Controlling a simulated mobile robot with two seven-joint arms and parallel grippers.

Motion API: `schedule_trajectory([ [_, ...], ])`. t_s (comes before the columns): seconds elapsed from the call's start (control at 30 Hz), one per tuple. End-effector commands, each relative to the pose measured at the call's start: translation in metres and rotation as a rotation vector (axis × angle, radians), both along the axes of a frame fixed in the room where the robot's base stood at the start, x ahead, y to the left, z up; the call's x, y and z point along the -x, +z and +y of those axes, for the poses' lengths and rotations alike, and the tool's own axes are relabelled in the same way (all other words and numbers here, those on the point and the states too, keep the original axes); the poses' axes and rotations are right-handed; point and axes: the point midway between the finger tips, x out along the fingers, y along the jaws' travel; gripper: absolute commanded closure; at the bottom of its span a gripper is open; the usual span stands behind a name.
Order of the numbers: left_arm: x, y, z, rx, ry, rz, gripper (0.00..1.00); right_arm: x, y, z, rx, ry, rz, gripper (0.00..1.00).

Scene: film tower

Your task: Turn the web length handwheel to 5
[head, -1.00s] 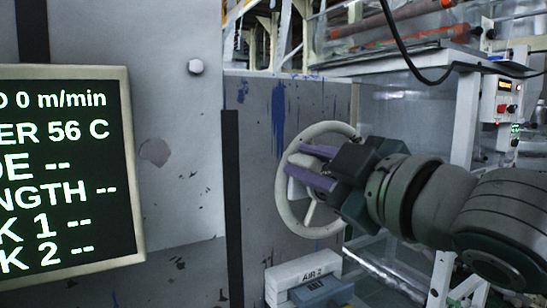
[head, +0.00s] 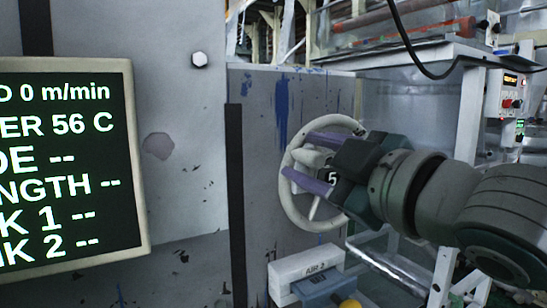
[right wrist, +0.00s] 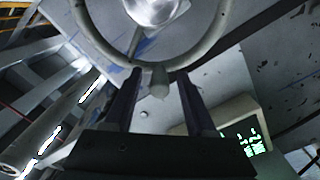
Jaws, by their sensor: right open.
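The pale handwheel (head: 288,203) stands in front of the grey panel in the head view, partly hidden by my right gripper. A dark plate with a white "5" (head: 332,178) shows near its middle, between my fingers. My right gripper (head: 300,156) is open, its two purple fingers reaching over the wheel. In the right wrist view the wheel rim (right wrist: 95,45) crosses the top, and a short pale knob (right wrist: 159,81) on the rim lies between the open fingers (right wrist: 160,73). I cannot tell whether either finger touches it. The display (head: 70,180) reads "NGTH --". My left gripper is not in view.
A box labelled "AIR 2" (head: 305,270) sits below the wheel, with a yellow part (head: 349,303) beside it. A dark vertical strip (head: 235,200) runs left of the wheel. A white frame with a control box (head: 510,93) stands to the right.

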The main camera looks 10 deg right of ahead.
Motion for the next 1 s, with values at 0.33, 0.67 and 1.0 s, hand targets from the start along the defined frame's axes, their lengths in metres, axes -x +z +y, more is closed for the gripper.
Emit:
schedule_trajectory([
  [0.33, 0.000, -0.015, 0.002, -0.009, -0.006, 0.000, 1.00, 0.030, -0.004, -0.011, 0.002, 0.001, -0.001, 0.44],
  [0.67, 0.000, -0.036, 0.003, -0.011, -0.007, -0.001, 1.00, 0.081, -0.004, -0.030, 0.003, 0.001, 0.001, 0.44],
  [1.0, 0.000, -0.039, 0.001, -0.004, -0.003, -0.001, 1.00, 0.094, 0.000, -0.034, 0.000, 0.001, -0.001, 0.44],
])
